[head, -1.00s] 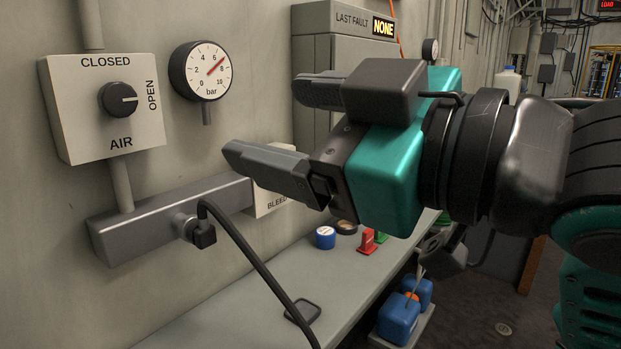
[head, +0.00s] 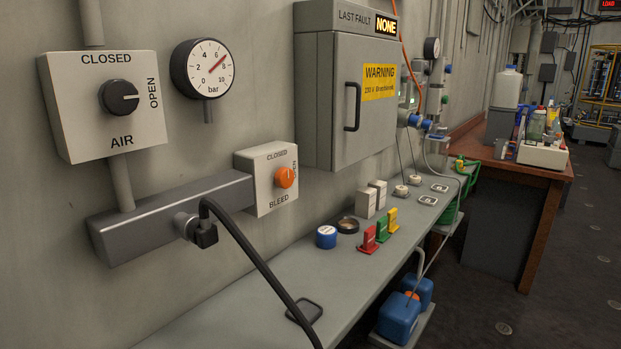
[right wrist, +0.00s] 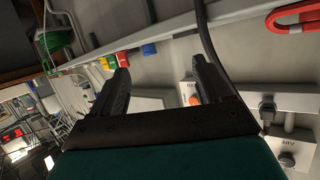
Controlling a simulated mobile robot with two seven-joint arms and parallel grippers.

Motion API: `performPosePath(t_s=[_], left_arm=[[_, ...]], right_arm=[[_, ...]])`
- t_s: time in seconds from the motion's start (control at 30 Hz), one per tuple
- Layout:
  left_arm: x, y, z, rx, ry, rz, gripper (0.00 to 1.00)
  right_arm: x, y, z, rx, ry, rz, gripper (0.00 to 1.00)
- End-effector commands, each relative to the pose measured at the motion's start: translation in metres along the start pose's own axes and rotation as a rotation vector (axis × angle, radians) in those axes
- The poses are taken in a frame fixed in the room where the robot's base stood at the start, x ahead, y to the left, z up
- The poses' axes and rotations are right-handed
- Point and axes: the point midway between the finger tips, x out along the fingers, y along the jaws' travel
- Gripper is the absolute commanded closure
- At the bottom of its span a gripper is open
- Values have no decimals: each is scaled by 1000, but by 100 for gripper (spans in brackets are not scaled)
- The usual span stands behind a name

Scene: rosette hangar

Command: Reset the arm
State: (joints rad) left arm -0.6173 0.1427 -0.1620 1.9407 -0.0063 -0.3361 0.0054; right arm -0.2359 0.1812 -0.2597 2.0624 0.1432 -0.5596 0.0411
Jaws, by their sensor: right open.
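My right gripper (right wrist: 160,68) shows in the right wrist view. Its two fingers are spread apart with nothing between them. No arm shows in the head view. The AIR box (head: 78,135) is on the wall at the left, and the mark on its black knob (head: 119,97) points right, toward OPEN. The round gauge (head: 203,70) has its red needle between 6 and 8 bar. The BLEED box (head: 255,198) carries an orange knob (head: 285,177), whose setting I cannot tell. My left gripper is in neither view.
A grey cabinet (head: 335,95) with a "LAST FAULT NONE" display is on the wall. The grey shelf (head: 250,300) holds a blue cap (head: 326,237) and red, green and yellow pieces. A black hose (head: 258,262) crosses its front. A brown table (head: 545,175) stands at the right.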

Motion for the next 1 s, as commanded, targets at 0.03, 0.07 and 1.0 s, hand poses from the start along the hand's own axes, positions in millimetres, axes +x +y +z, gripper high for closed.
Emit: performPosePath(t_s=[0.03, 0.07, 1.0], left_arm=[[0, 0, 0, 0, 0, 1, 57], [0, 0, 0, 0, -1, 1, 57], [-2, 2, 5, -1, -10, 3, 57]], right_arm=[[-11, 5, 41, 7, -58, 30, 22], [-17, 8, 60, 6, -82, 45, 22], [-82, 18, 181, -34, -255, 130, 22]])
